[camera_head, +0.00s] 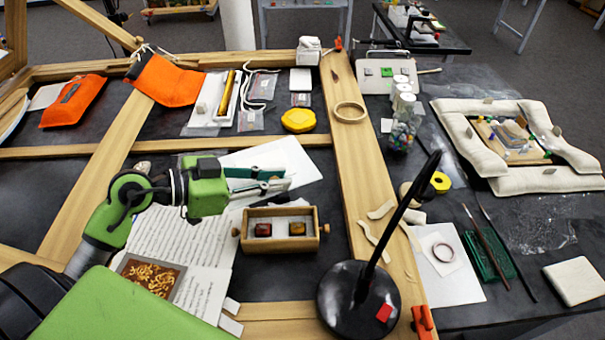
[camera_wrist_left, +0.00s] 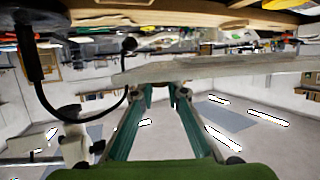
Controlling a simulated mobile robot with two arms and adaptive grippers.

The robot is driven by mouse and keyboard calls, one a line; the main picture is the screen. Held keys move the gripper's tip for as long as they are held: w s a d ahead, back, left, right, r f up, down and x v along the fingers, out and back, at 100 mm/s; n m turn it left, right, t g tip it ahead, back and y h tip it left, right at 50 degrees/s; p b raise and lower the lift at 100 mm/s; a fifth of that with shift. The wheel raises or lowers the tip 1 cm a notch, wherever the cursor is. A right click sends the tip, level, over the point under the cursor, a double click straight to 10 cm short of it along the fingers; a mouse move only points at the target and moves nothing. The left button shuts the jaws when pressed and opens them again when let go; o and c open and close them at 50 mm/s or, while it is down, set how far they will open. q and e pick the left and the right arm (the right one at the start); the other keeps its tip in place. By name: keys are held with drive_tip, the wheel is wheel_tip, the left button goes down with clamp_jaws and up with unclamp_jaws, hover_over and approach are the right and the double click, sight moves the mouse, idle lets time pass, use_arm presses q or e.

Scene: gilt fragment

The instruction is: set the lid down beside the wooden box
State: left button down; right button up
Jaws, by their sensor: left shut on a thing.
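The wooden box (camera_head: 280,247) stands open near the front middle of the work surface, with a small round knob at each end. A red piece and an amber piece lie inside it. My left gripper (camera_head: 284,178) is above and behind the box, shut on the lid. In the left wrist view the lid (camera_wrist_left: 235,68) is a pale flat board seen nearly edge-on, across the fingertips (camera_wrist_left: 165,88). In the head view a white flat shape (camera_head: 285,155) lies behind the fingers; I cannot tell whether it is the lid or paper. My right gripper is not in view.
A black lamp (camera_head: 350,295) stands right of the box. Printed sheets (camera_head: 180,230) and a picture of gold fragments (camera_head: 152,273) lie to the left. A yellow tin (camera_head: 298,120) and wooden ring (camera_head: 349,111) are farther back. Dark surface shows around the box.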

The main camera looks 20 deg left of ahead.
sight(277, 166)
use_arm(q)
drive_tip(key=w+f, duration=0.1)
drive_tip(key=w, duration=0.1)
drive_tip(key=w+a, duration=0.1)
drive_tip(key=w, duration=0.1)
drive_tip(key=w+f, duration=0.1)
drive_tip(key=w, duration=0.1)
drive_tip(key=shift+a+f, duration=0.3)
drive_tip(key=w+f, duration=0.3)
drive_tip(key=f, duration=0.1)
drive_tip(key=w+f, duration=0.2)
drive_tip(key=shift+w+a+f, duration=0.1)
drive_tip(key=shift+w+a, duration=0.25)
drive_tip(key=f, duration=0.3)
drive_tip(key=shift+w+f, duration=0.2)
drive_tip(key=shift+f, duration=0.05)
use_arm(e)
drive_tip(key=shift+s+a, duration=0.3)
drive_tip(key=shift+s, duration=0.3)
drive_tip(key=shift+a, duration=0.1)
